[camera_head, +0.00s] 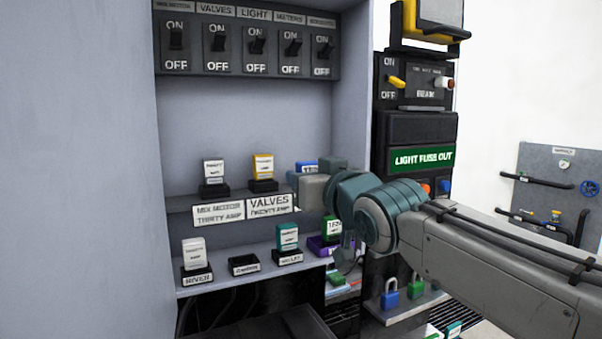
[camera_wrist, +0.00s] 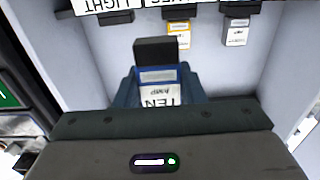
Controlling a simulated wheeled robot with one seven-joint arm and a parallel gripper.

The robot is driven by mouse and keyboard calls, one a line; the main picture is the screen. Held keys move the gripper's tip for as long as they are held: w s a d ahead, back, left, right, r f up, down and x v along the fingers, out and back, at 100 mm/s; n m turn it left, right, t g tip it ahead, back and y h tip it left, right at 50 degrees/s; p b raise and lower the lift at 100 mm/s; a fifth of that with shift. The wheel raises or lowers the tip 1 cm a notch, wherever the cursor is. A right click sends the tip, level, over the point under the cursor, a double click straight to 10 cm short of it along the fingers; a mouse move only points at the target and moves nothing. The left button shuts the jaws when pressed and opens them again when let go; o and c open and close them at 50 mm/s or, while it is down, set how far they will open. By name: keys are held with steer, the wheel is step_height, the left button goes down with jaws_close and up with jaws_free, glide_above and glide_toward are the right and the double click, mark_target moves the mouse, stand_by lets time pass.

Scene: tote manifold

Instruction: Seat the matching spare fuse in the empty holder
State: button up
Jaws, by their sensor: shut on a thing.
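My gripper (camera_head: 312,184) is shut on a blue fuse (camera_head: 307,167), held upright near the right end of the cabinet's upper shelf. In the wrist view the blue fuse (camera_wrist: 158,90) is between the fingers, its label reading TEN AMP upside down, with a black block at its foot. The LIGHT holder (camera_wrist: 115,17) looks empty in the wrist view and appears apart from the fuse; my gripper hides it in the head view. The upper shelf also bears a white fuse (camera_head: 214,171) over MIX MOTOR and a yellow fuse (camera_head: 263,166) over VALVES, both in holders.
The lower shelf bears a white fuse (camera_head: 193,253), an empty black holder (camera_head: 243,265), a teal fuse (camera_head: 287,237) and a green fuse (camera_head: 331,228). Switches (camera_head: 255,42) line the top. A green sign (camera_head: 423,159) reads LIGHT FUSE OUT. The cabinet's right wall (camera_head: 352,90) is close to my arm.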

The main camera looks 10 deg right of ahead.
steer(key=s+d+b, duration=0.1)
steer(key=s+b, duration=0.1)
steer(key=s, duration=0.5)
steer(key=shift+d, duration=0.2)
step_height(320, 180, up, 12)
steer(key=p, duration=0.7)
steer(key=shift+w+p, duration=0.3)
stand_by(0.5)
steer(key=shift+a+f, duration=0.1)
steer(key=shift+a, duration=0.05)
stand_by(1.4)
